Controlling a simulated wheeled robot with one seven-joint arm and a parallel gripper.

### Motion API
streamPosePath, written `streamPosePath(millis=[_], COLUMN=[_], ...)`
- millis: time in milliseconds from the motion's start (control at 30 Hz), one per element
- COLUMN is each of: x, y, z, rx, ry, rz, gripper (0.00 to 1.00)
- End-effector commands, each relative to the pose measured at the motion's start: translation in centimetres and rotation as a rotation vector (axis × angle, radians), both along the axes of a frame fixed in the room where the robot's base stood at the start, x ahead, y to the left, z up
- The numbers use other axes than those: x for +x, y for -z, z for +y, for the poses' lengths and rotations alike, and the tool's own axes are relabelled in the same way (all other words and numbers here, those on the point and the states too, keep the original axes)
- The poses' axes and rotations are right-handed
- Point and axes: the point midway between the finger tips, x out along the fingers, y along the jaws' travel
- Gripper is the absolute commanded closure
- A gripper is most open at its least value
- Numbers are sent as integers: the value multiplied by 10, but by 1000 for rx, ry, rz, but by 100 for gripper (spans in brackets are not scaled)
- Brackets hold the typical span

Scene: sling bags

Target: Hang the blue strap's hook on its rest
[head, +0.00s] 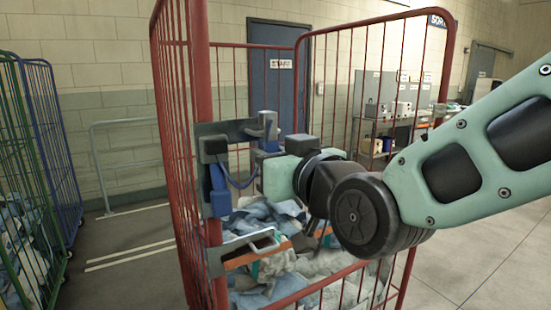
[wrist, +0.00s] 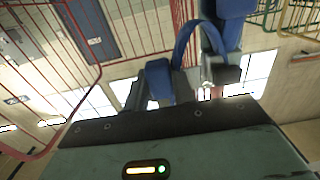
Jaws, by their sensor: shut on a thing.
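My gripper (head: 260,154) is at the grey bracket (head: 236,131) on the near post of the red cage. It is shut on the blue strap's hook, whose blue part (wrist: 158,80) shows between the fingers in the wrist view. In the head view the gripper's body partly hides it. A blue block with a dark cap (head: 212,148) sits on the post. I cannot clearly tell which part is the rest, or whether the hook touches it.
The red cage (head: 200,75) holds blue and white bundles (head: 270,215). Green and blue cages (head: 45,130) stand left. A bench (head: 395,125) stands behind. Floor at right is clear.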

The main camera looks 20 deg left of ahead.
Motion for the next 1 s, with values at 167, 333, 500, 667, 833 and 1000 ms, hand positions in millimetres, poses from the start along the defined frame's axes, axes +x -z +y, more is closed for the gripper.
streamPosePath(millis=[167, 333, 500, 667, 833, 1000], x=[1, 1, 1, 1, 1, 1], y=[-1, 0, 3, 9, 15, 21], z=[1, 1, 1, 1, 1, 1], rx=[1, 1, 0, 1, 1, 1], ry=[0, 0, 0, 0, 0, 0], rz=[-1, -1, 0, -1, -1, -1], gripper=[100, 100, 100, 100, 100, 100])
